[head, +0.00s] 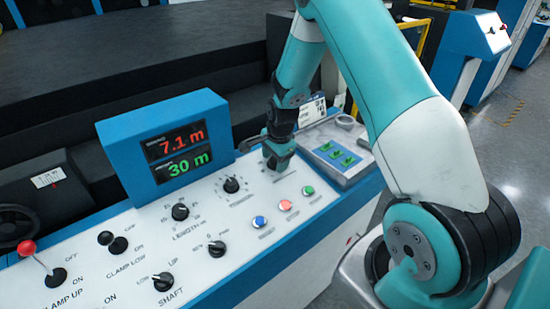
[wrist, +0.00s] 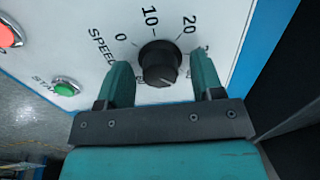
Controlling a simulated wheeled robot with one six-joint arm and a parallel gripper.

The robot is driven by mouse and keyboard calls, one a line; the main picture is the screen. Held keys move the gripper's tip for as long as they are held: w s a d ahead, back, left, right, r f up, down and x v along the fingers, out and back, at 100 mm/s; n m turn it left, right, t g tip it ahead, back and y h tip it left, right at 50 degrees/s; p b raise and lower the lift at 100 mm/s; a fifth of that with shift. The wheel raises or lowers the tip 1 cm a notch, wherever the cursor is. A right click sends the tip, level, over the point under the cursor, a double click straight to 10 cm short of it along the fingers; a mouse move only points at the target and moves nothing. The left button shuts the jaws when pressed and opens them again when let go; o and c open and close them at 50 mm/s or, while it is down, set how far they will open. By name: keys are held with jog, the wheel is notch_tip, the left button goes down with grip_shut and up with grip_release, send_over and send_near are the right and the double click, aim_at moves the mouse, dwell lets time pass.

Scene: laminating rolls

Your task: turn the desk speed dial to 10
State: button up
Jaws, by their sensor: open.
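The speed dial (wrist: 160,60) is a black round knob on the white desk panel in the wrist view. Its printed scale shows 0 at left, 10 above and 20 at upper right, with SPEED lettered to the left. A faint pale mark shows on the knob's lower part; I cannot read its setting surely. My gripper (wrist: 161,72) is open, one teal finger on each side of the knob, with gaps visible on both sides. In the head view my gripper (head: 278,160) is low over the panel's far right part and hides the dial.

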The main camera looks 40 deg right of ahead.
jog(key=c, duration=0.9)
jog(key=shift+n, duration=0.4)
jog(key=n+b, duration=0.2)
jog(key=n, duration=0.2)
jog(key=shift+n, duration=0.3)
jog(key=n+b, duration=0.2)
jog(key=n, duration=0.4)
jog(key=n+b, duration=0.2)
jog(key=n, duration=0.5)
jog(key=shift+n, duration=0.3)
jog(key=n, duration=0.3)
jog(key=shift+n+b, duration=0.3)
jog(key=shift+b, duration=0.05)
jog(key=shift+n+b, duration=0.35)
jog(key=shift+n, duration=1.75)
